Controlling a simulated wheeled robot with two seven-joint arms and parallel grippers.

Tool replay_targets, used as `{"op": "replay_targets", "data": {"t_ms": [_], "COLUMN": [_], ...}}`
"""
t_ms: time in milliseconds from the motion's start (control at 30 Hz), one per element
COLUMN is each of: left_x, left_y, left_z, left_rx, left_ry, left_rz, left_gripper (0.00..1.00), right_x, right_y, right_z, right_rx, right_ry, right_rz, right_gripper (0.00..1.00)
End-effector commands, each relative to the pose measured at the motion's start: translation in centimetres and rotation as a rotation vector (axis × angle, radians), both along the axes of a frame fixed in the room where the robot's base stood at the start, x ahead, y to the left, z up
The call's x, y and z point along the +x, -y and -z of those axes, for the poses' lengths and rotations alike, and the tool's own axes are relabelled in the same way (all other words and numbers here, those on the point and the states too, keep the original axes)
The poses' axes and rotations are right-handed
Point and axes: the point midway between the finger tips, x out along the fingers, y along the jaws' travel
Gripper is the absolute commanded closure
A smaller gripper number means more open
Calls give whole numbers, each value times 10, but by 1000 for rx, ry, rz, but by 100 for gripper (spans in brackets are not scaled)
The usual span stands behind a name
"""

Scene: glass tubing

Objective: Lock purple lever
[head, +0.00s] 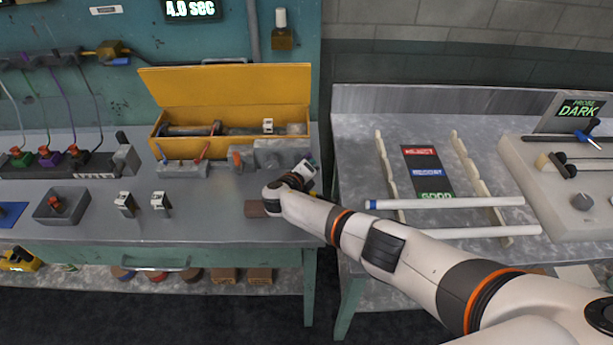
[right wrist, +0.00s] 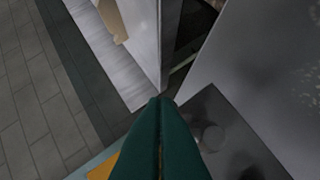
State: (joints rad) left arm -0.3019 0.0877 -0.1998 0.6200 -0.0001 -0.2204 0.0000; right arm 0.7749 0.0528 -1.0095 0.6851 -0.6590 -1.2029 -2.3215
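A purple block (head: 48,159) with a small red top sits in the dark strip at the left of the bench, between a green block (head: 19,159) and a brownish-orange one (head: 78,157). It is too small for me to tell the position of any lever on it. My right gripper (head: 308,172) is far to its right, by the bench's right end near a grey block. In the right wrist view its dark green fingers (right wrist: 160,105) lie together, with nothing visible between them. My left gripper is not in view.
An open yellow box (head: 225,82) stands at the back of the bench. Small levers, including a red one (head: 203,150) and an orange one (head: 237,160), stand before it. A gap separates the bench from the right table (head: 350,160), which holds white tubes (head: 450,203).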

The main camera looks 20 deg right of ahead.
Motion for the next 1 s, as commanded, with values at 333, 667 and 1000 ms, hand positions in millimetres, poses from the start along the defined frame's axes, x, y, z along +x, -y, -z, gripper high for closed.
{"op": "replay_targets", "data": {"t_ms": [333,667,1000], "left_x": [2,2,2], "left_y": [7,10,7], "left_z": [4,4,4], "left_rx": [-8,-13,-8], "left_ry": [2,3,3], "left_rz": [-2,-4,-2], "left_gripper": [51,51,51], "right_x": [3,6,7], "right_y": [-9,-18,-22], "right_z": [-9,-14,-14], "right_rx": [-270,-264,-262], "right_ry": [-77,-76,-75], "right_rz": [-1,-2,-1], "right_gripper": [100,100,100]}}
